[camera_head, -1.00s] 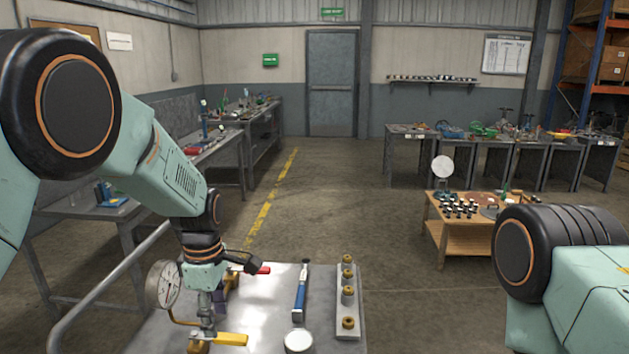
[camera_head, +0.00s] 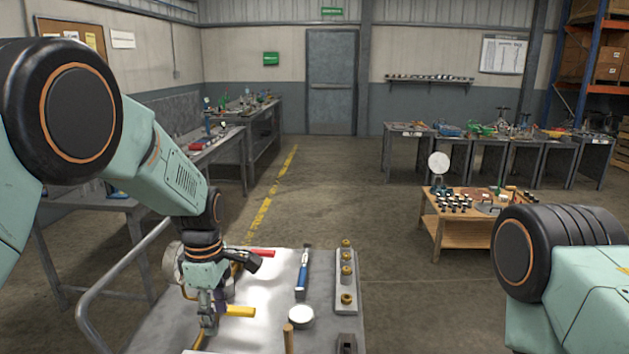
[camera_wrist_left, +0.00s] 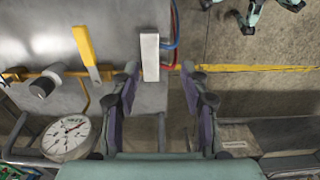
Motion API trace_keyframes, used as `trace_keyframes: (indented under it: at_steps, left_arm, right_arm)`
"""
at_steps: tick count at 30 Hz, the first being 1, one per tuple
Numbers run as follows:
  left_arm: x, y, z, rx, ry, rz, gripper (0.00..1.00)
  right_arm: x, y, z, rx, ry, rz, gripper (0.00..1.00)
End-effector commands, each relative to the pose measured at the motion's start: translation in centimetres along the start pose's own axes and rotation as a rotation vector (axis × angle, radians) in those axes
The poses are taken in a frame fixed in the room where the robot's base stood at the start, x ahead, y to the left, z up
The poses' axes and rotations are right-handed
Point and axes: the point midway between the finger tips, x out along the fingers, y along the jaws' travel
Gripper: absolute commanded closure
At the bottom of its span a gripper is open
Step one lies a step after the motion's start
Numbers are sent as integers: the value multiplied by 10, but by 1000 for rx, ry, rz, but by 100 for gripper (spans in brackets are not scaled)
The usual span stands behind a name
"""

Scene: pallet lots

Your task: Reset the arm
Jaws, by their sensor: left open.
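My left arm comes in from the left of the head view and bends down over a grey metal cart top. Its gripper (camera_head: 210,312) points down at the cart's left side, beside a yellow lever handle (camera_head: 239,311). In the left wrist view the two fingers (camera_wrist_left: 159,80) are spread apart with nothing held. A white block (camera_wrist_left: 150,57) shows beyond the left fingertip; I cannot tell its distance. My right arm shows only as a link at the right edge of the head view; its gripper is out of view.
A dial gauge (camera_wrist_left: 67,135) and yellow lever (camera_wrist_left: 86,46) are left of the fingers. On the cart lie a blue-handled tool (camera_head: 302,278), a white round lid (camera_head: 301,317) and a rack with brass fittings (camera_head: 346,300). A wooden table (camera_head: 470,232) stands right; floor between is clear.

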Motion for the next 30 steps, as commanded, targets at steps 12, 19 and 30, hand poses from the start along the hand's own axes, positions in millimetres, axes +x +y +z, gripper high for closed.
trace_keyframes:
  at_steps: [12,19,30]
  left_arm:
    - [15,34,-6,420,65,213,55]
    - [78,4,-16,780,162,300,55]
    - [228,-168,-26,1361,249,252,55]
  right_arm:
    - [0,0,0,0,0,0,54]
    - [10,0,0,0,0,0,54]
    - [53,0,0,0,-1,0,54]
